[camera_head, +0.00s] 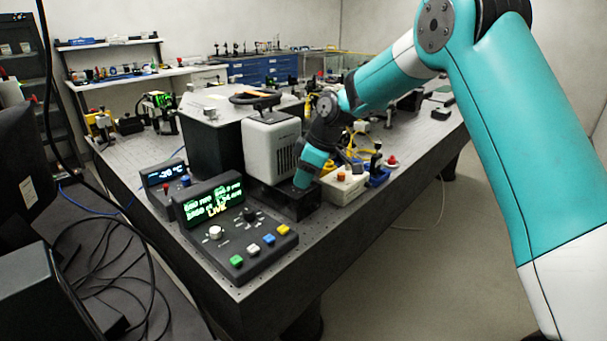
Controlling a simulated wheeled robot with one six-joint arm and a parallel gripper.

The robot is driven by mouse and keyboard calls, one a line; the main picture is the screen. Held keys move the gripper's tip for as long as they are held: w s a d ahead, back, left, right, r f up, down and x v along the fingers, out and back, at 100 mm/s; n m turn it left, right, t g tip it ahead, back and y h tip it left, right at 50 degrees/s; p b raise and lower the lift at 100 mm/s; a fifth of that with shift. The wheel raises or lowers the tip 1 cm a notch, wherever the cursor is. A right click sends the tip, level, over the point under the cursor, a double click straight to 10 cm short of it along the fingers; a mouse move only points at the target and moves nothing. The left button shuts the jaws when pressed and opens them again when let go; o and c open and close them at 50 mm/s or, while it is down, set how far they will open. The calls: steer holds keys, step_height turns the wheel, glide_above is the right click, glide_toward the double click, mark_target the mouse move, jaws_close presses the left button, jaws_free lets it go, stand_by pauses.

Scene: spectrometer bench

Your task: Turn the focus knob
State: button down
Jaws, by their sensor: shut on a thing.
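My gripper (302,183) reaches down from the right to the dark box (283,206) at the foot of the pale grey module (271,148). It is shut on what seems to be the focus knob. The knob and the fingertips are too small and dark to make out. The control console (230,217) stands at the front left of this box. It has a lit green screen, a pale knob (215,232), a dark knob (250,215) and green, white, blue and yellow buttons. My gripper is apart from the console.
A smaller display unit (165,180) stands behind the console. The big black box (212,140) is behind. The bench edge runs in front.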

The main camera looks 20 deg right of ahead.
steer(key=shift+w+n+g, duration=0.1)
steer(key=shift+n+g, duration=0.3)
steer(key=shift+n, duration=0.7)
steer(key=c, duration=1)
jaws_free()
steer(key=p+v, duration=0.1)
steer(key=v, duration=0.7)
steer(key=p+v, duration=0.1)
steer(key=v, duration=0.8)
steer(key=shift+w+d+r, duration=0.1)
steer(key=shift+d+r, duration=0.1)
steer(key=shift+d, duration=0.1)
